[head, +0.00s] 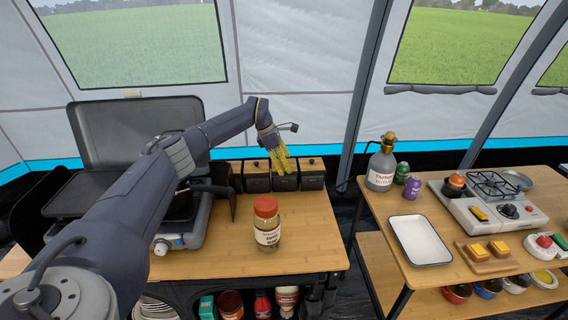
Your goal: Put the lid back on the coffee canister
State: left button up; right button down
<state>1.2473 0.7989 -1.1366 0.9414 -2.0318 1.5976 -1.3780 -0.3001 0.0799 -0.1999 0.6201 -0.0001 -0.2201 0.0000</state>
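Several black canisters stand in a row at the back of the wooden table. The canister second from the right (284,183) is under my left gripper, and its top is partly hidden. The right canister (312,180) and the one left of the gripper (257,184) have wooden lids on. A dark canister at the left end (222,174) shows no clear wooden lid. Which one holds coffee is too small to read. My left gripper (282,164), with yellow fingers, points down just over the row. I cannot tell whether it holds a lid. My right gripper is out of view.
A red-lidded glass jar (267,232) stands in front of the canisters. A camp stove (185,225) with a raised cover is at left. The right table holds a white tray (420,240), a bottle (381,168) and a burner (490,205). The wooden table (310,235) is clear right of the jar.

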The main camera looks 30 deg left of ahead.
pick_arm(q)
jog(key=o, duration=1.3)
jog(key=shift+o, duration=0.2)
jog(key=shift+r, duration=3.5)
jog(key=shift+c, duration=0.6)
grip_shut()
